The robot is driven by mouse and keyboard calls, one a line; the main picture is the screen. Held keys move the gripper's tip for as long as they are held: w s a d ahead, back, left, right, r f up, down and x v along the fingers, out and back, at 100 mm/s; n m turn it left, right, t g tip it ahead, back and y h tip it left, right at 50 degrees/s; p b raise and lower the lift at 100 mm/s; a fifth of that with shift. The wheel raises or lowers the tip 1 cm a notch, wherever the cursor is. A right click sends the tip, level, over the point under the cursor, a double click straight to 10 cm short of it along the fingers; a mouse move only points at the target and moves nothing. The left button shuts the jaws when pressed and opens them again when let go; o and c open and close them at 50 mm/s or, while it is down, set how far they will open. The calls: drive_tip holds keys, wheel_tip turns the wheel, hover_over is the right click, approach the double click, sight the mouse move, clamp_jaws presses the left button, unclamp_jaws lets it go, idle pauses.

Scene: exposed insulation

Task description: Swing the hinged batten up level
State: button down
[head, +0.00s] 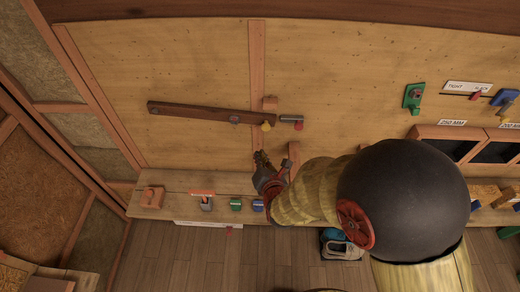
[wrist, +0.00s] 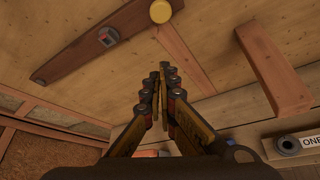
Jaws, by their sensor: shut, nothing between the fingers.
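The dark brown batten (head: 195,111) lies against the plywood wall in the head view, its right end a little lower than its left. It has a bolt head near the left end, another bolt (head: 235,117) right of its middle, and a yellow knob (head: 266,125) at the right end. In the wrist view the batten (wrist: 72,58) runs across the upper left, with the yellow knob (wrist: 160,11) at the top. My gripper (head: 260,155) is below the knob, apart from it. Its fingers (wrist: 164,78) are together and empty.
A grey peg with a red end (head: 291,119) sits just right of the batten's end. A short wooden upright (head: 294,153) stands right of my gripper and shows in the wrist view (wrist: 272,70). A shelf (head: 175,182) with small tools runs below. The plywood below the batten's left is clear.

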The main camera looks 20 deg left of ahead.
drive_tip(key=w+a+p, duration=0.1)
drive_tip(key=w+a, duration=0.1)
drive_tip(key=w, duration=0.6)
drive_tip(key=shift+w+f+p, duration=0.15)
drive_tip(key=shift+p, duration=0.25)
drive_tip(key=r, duration=0.6)
drive_tip(key=shift+w+d+p, duration=0.1)
drive_tip(key=shift+d+p, duration=0.1)
drive_tip(key=shift+p, duration=0.1)
